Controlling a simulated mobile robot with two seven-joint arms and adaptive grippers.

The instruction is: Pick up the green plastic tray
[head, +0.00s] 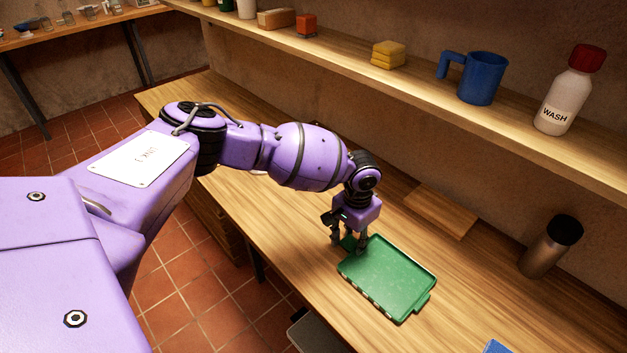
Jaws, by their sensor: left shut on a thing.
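The green plastic tray (388,278) is a shallow rectangle with a raised rim, over the wooden counter near its front edge. My left gripper (348,248) points down at the tray's far-left end and is shut on its rim or handle there. The fingers partly hide that end. I cannot tell whether the tray is resting on the counter or slightly raised. My right gripper is not in view.
The wooden counter (290,225) holds a wooden board (442,211) behind the tray and a steel tumbler (549,248) to the right. A blue item (495,347) shows at the bottom edge. The shelf above holds a blue mug (482,78), yellow sponges (388,55) and a WASH bottle (563,98).

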